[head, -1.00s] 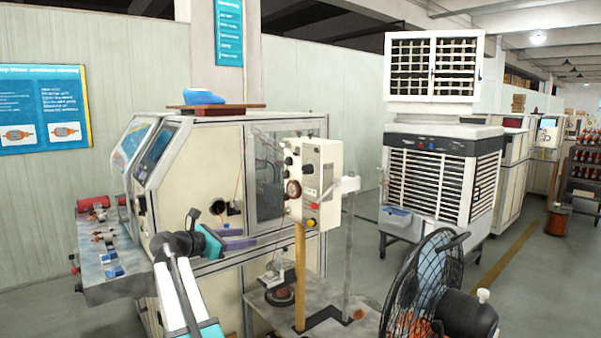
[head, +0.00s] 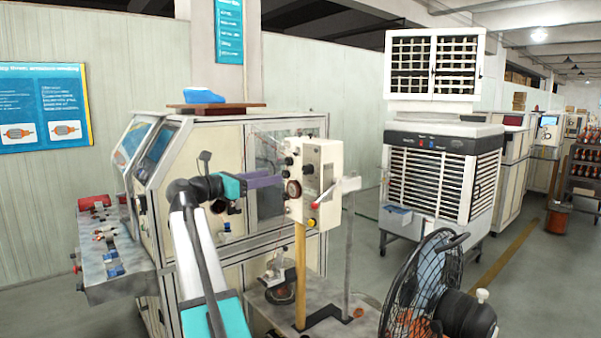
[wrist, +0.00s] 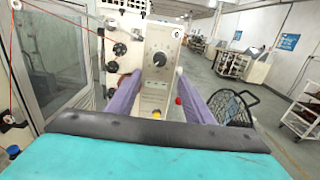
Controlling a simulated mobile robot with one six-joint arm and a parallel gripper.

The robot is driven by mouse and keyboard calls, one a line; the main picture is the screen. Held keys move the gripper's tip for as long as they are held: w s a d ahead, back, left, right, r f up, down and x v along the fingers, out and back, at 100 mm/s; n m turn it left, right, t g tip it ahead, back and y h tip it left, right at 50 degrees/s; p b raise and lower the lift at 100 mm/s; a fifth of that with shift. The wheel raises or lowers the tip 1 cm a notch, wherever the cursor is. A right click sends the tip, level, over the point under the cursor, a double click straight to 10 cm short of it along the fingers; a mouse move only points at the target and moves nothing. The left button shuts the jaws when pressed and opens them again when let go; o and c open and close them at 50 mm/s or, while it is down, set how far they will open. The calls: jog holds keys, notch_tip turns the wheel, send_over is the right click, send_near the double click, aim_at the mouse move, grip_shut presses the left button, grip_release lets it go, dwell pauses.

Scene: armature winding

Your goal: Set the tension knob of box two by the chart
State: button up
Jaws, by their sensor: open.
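A cream tension box (head: 322,170) stands on a yellow post in the head view. The wrist view shows its face (wrist: 157,85) with a dark round knob (wrist: 160,59) on a dial and a small round white mark above. The mark's number and the dial setting are too small to read. My gripper (head: 270,182) is level with the box, just left of it. In the wrist view my gripper (wrist: 158,78) is open and empty, its purple fingers spread either side of the box's face, below the knob. I cannot tell if they touch the box.
A second cream panel with several dark knobs (wrist: 120,48) is close on the left. A blue text sign (head: 229,32) hangs above the machine, and a blue poster (head: 42,107) is at left; neither is readable. A caged fan (head: 425,285) stands front right.

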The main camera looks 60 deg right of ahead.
aim_at(304, 171)
jog(key=p+x, duration=0.4)
jog(key=x, duration=0.8)
jog(key=shift+w+r+p, duration=0.1)
jog(key=shift+r+p, duration=0.05)
jog(key=shift+p, duration=0.15)
jog(key=shift+x, duration=0.95)
jog(key=shift+a, duration=0.1)
jog(key=c, duration=1)
